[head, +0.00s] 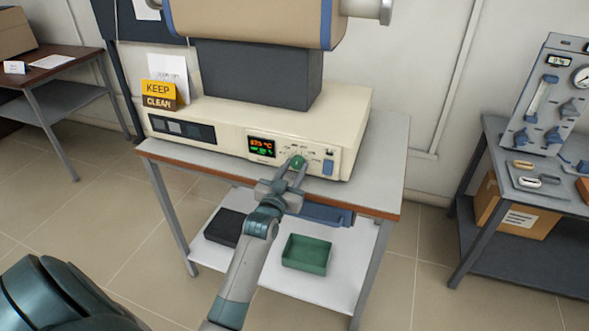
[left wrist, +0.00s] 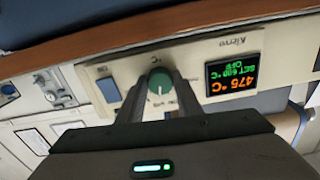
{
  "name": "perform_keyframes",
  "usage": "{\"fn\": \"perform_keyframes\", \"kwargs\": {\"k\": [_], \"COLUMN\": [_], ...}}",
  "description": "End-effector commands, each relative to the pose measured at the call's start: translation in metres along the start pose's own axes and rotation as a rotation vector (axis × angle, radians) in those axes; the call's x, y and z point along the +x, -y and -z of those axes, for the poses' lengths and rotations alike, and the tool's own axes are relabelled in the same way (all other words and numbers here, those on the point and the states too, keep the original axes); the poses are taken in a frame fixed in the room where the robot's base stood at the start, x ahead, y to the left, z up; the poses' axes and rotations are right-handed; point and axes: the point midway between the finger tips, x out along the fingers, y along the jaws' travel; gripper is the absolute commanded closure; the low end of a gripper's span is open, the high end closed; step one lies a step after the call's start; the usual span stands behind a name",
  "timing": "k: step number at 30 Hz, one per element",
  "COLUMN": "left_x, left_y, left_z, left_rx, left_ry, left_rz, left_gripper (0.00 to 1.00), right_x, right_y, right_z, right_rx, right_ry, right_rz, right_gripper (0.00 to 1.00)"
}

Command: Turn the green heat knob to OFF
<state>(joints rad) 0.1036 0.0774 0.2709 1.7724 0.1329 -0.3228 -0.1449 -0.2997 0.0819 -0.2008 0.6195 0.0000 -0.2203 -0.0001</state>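The green heat knob (head: 297,161) is on the front panel of the cream furnace base (head: 350,128), right of its display (head: 262,147). In the left wrist view, which is upside down, the knob (left wrist: 160,83) shows a white pointer mark toward the picture's bottom. My left gripper (head: 296,168) reaches the panel; its fingers (left wrist: 160,86) lie close against both sides of the knob, seemingly shut on it. The display (left wrist: 233,76) shows 475 °C in orange and small green text that seems to read SET 600 °C and OFF. My right gripper is not in view.
A blue rocker switch (head: 328,167) is right of the knob. A KEEP CLEAN sign (head: 159,93) stands on the base. Below are a green tray (head: 306,254) and a black tray (head: 225,227) on the table's shelf. A second bench (head: 480,222) stands at right.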

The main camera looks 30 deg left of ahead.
Motion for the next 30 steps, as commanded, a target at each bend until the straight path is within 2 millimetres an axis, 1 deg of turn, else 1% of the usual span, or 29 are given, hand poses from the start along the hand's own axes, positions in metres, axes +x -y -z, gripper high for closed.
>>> {"fn": "perform_keyframes", "kwargs": {"k": [10, 16, 23, 30], "left_x": [0.0, 0.0, 0.0, 0.0], "left_y": [0.0, 0.0, -0.001, -0.001], "left_z": [0.0, 0.001, 0.002, 0.003], "left_rx": [-0.018, -0.082, -0.23, -0.442], "left_ry": [0.001, 0.001, 0.001, 0.0], "left_rz": [0.0, 0.001, 0.0, 0.001], "left_gripper": [0.9, 0.9, 0.9, 0.9], "right_x": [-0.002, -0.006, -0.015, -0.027], "right_y": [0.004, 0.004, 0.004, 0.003], "right_z": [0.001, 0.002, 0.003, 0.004], "right_rx": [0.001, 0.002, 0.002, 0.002], "right_ry": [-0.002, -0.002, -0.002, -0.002], "right_rz": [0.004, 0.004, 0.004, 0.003], "right_gripper": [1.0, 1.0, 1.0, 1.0]}}
